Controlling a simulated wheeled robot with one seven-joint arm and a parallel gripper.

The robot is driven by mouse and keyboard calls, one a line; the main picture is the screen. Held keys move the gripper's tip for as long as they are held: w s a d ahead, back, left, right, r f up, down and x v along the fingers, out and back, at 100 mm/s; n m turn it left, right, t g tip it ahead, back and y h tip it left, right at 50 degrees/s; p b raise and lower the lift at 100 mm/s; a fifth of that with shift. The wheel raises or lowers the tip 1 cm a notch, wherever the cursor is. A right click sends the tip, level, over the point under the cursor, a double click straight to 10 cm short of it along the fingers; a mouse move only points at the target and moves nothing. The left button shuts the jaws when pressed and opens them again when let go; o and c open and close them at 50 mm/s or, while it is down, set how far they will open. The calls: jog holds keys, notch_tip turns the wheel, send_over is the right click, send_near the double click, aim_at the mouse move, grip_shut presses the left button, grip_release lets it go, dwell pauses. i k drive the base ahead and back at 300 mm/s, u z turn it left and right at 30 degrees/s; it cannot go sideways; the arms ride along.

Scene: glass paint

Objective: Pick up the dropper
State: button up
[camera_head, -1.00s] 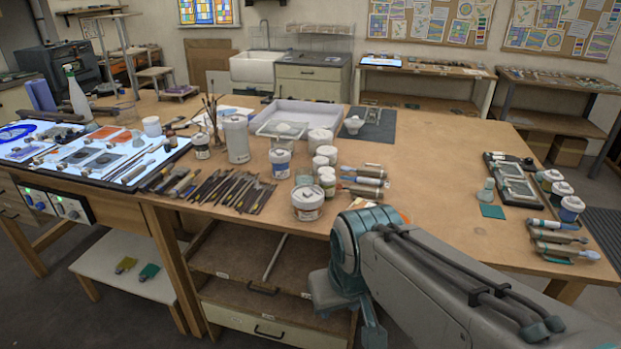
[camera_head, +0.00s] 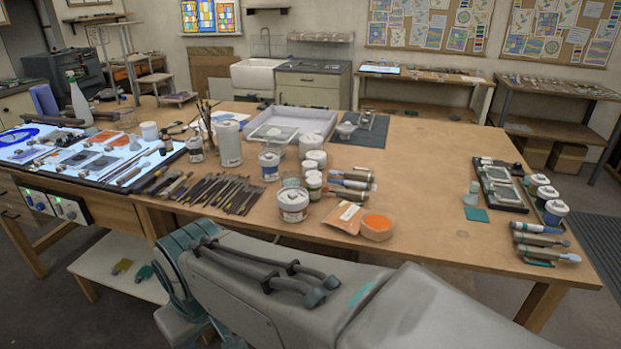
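I cannot tell for certain which thing is the dropper. Slim tube-like tools with pale and blue ends (camera_head: 540,240) lie at the right front edge of the wooden table (camera_head: 430,215). Similar tubes (camera_head: 350,185) lie near the table's middle, beside the white jars. A small clear flask-like piece (camera_head: 472,196) stands at the right, beside a teal square. My grey arm with its teal joint crosses the lower part of the view, in front of the table's front edge. My gripper's fingers do not show.
A lit panel (camera_head: 75,160) is at far left. The right middle of the tabletop is clear.

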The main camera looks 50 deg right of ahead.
aim_at(344, 184)
jog(key=i, duration=1)
jog(key=z, duration=2.55)
jog(key=i, duration=0.5)
jog(key=u, duration=0.05)
